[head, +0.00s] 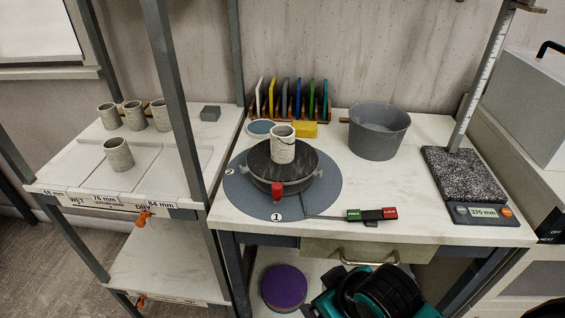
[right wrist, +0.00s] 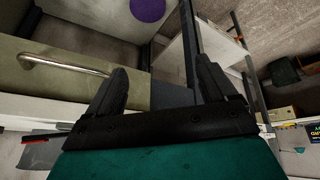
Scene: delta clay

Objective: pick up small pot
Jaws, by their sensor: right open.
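A small pale grey pot (head: 283,150) stands upright on the dark round turntable (head: 262,180) of the wheel on the bench. Several similar small pots stand on the left shelf, one of them at the front (head: 118,154). My right gripper is open and empty in the right wrist view (right wrist: 160,68), with its two dark fingers apart. In the head view, teal and black parts of my right arm show low in front of the bench, well below the pots. No small pot shows in the right wrist view. My left gripper is out of view.
A large grey bucket (head: 378,132) stands behind and right of the wheel. A rack of coloured discs (head: 292,98) and a yellow block (head: 304,129) are at the back. A scale with a speckled plate (head: 464,174) and upright ruler is right. Shelf posts rise left of the wheel.

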